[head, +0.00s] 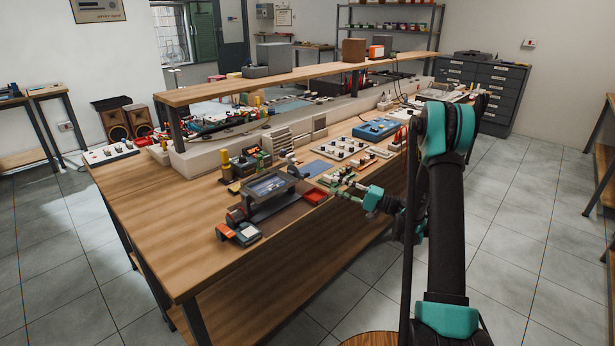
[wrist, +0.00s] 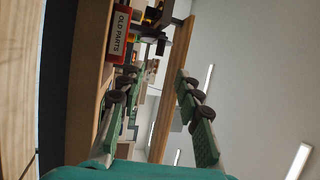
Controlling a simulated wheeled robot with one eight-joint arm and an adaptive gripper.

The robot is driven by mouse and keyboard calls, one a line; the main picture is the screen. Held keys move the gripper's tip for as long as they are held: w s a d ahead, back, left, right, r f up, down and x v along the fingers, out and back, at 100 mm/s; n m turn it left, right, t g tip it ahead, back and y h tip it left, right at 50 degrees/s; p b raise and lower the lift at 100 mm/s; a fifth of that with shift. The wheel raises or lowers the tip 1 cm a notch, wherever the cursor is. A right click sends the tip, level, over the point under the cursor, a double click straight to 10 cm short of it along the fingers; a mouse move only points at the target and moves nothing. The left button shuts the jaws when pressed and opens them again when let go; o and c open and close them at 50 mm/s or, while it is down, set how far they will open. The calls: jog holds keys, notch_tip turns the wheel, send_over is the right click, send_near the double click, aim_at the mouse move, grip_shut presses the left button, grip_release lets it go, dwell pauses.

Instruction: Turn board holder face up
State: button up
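The board holder (head: 272,191) stands on the near part of the wooden bench in the head view. It is a dark frame with a bluish panel across its top and a round reddish knob at its left end. I cannot tell which face is up. My gripper (head: 338,192) is to the right of it, at the bench's right edge, apart from it and beyond a small red box. In the wrist view my gripper (wrist: 156,108) has its two green-padded fingers spread wide, with nothing between them. I cannot make out the holder in the wrist view.
The red box (head: 315,196) lies between holder and gripper; it shows in the wrist view (wrist: 121,32), labelled OLD PARTS. Small parts crowd the bench behind. The bench's near left (head: 165,220) is clear.

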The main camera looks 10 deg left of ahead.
aim_at(306, 175)
jog(key=x, duration=1.2)
jog(key=shift+w+a, duration=0.1)
jog(key=shift+a, duration=0.3)
grip_shut()
jog(key=shift+r, duration=0.1)
